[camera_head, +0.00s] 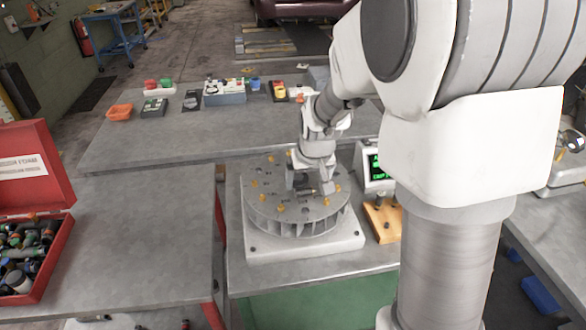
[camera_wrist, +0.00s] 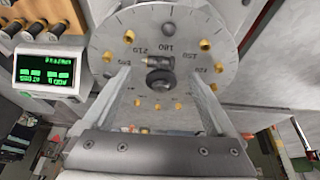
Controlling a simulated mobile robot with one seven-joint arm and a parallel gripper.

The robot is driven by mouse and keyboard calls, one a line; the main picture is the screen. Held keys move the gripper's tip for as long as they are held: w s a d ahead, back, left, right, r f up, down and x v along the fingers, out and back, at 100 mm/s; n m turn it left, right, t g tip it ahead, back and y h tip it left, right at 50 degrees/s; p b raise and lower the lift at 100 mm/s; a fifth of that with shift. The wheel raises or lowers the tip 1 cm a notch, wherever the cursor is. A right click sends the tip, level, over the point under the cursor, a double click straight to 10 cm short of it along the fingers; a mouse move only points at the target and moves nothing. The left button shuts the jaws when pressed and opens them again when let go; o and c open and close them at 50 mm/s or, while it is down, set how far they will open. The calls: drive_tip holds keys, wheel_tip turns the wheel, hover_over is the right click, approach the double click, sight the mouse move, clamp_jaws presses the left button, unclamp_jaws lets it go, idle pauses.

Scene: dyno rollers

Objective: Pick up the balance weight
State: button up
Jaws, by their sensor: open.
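A grey round disc (camera_head: 262,212) with degree marks and several brass-coloured plugs (camera_head: 281,209) around its face sits on a pale base. My gripper (camera_head: 316,188) is over this disc, open. In the wrist view its two fingers straddle a dark round knob (camera_wrist: 160,81) near the disc's middle. A small dark cylinder with a brass-coloured end (camera_wrist: 156,62) lies beside the knob. Brass plugs also show in the wrist view (camera_wrist: 204,44). I cannot tell for sure which small piece is the balance weight, nor whether the fingers touch anything.
A wooden block (camera_head: 383,225) with several dark-topped pegs stands right of the disc, beside a green-lit display (camera_head: 376,165). A red open toolbox (camera_head: 50,268) sits at left. The left bench (camera_head: 140,250) is mostly clear.

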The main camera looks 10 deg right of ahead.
sight(304, 191)
drive_tip(key=shift+x, duration=2.9)
drive_tip(key=shift+a, duration=0.1)
drive_tip(key=shift+r, duration=0.1)
drive_tip(key=c, duration=1.3)
drive_tip(key=shift+o, duration=0.2)
drive_tip(key=shift+r, duration=0.1)
